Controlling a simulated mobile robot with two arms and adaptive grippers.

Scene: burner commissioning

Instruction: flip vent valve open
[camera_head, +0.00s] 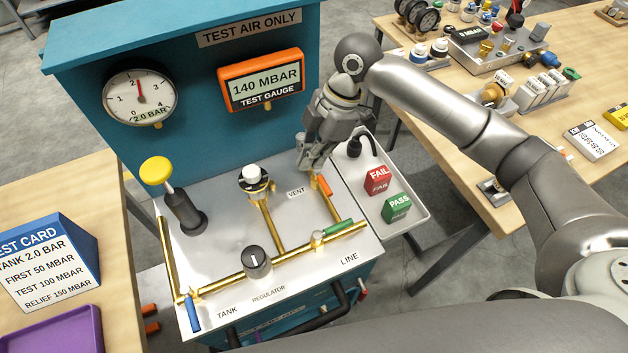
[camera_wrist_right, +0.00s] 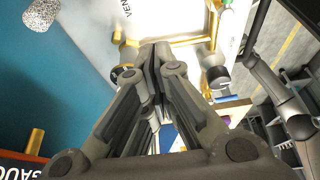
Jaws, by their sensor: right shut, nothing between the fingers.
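The vent valve has an orange lever (camera_head: 325,186) on a short brass pipe beside the VENT label (camera_head: 296,193) on the test bench top. The lever seems to lie roughly along that pipe. My right gripper (camera_head: 303,168) is shut and empty, pointing down just left of and behind the lever; I cannot tell whether it touches the valve. In the right wrist view the closed fingertips (camera_wrist_right: 155,52) are close to brass fittings by the VENT label (camera_wrist_right: 125,10), and the fingers hide part of the valve. My left gripper is not in view.
A white-knobbed relief fitting (camera_head: 252,178) stands left of the gripper. The teal back panel (camera_head: 200,65) rises behind with the orange test gauge (camera_head: 262,82). A grey tray (camera_head: 415,228) with FAIL and PASS blocks adjoins the right side. A green lever (camera_head: 338,228) is nearer.

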